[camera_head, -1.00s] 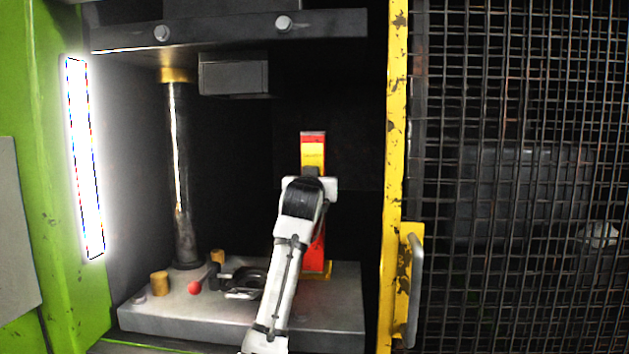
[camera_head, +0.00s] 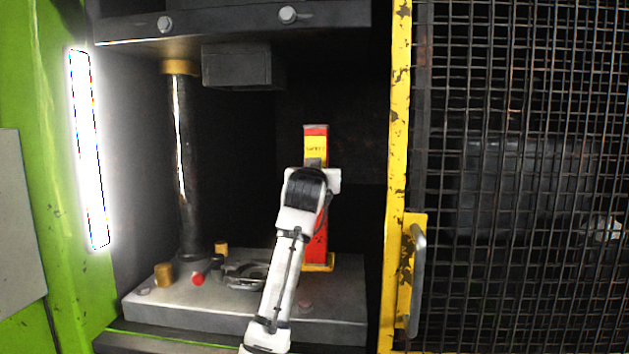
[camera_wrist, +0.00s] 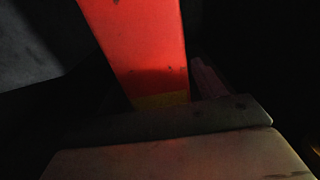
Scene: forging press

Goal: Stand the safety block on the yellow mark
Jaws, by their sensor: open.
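The safety block (camera_head: 317,245) is a tall red bar with a yellow label near its top. It stands upright at the back right of the press bed. Yellow of the mark (camera_head: 320,268) shows at its foot; I cannot tell how exactly the block sits on it. My gripper (camera_head: 315,178) is open at the block's upper half, in front of it; my wrist hides part of the block and the fingertips. In the wrist view the block's red face (camera_wrist: 140,45) runs down to a yellow strip (camera_wrist: 162,99), just beyond the pale finger shapes.
The press bed (camera_head: 215,315) also bears brass-coloured pegs (camera_head: 163,275), a red-ended part (camera_head: 198,279) and a dark ring-like part (camera_head: 246,276). A dark column (camera_head: 187,180) stands left. The upper ram (camera_head: 238,67) hangs above. A yellow door frame (camera_head: 397,180) and mesh bound the right.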

